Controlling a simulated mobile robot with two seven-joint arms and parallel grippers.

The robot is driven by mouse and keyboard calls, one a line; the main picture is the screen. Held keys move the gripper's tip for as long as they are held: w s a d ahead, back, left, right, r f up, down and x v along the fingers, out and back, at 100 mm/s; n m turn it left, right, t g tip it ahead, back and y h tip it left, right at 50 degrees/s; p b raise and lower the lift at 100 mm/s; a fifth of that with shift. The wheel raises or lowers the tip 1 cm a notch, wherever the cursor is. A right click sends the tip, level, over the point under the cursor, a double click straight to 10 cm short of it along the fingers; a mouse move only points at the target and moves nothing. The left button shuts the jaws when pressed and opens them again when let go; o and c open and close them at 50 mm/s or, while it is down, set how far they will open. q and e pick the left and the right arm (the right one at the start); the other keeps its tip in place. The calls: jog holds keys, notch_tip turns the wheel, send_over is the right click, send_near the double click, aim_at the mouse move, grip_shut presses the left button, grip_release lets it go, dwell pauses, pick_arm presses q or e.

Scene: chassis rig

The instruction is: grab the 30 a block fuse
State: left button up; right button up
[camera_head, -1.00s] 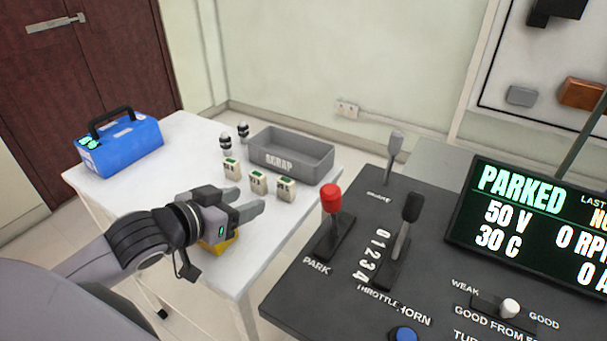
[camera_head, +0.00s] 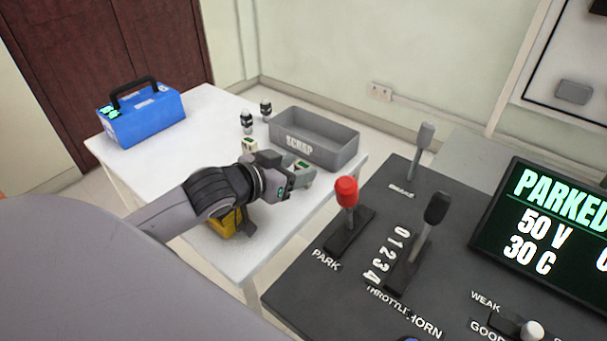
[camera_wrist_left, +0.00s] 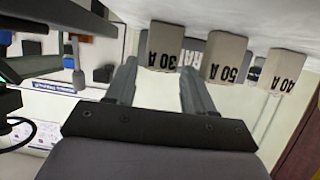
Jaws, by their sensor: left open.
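The 30 A block fuse (camera_wrist_left: 163,48) is a cream block marked "30 A", upside down in the left wrist view. In the head view it shows with a green top (camera_head: 302,164) at my fingertips. My left gripper (camera_head: 299,174) is open, its fingers spread either side of the 30 A block's line in the wrist view (camera_wrist_left: 158,82). I cannot tell whether the block is between the fingertips or just beyond them. The 50 A block (camera_wrist_left: 226,58) is beside it, and the 40 A block (camera_wrist_left: 285,70) farther over. My gripper hides the 50 A block in the head view.
A grey scrap tray (camera_head: 345,160) stands just behind the blocks. Two small black-and-white parts (camera_head: 247,122) and a blue case (camera_head: 142,120) are farther left. A yellow object (camera_head: 226,223) lies under my left arm. The lever console (camera_head: 340,270) borders the right side.

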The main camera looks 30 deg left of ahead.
pick_arm(q)
jog(key=shift+w+d+f, duration=0.1)
jog(key=shift+w+f, duration=0.15)
jog(key=shift+w, duration=0.45)
jog(key=c, duration=0.8)
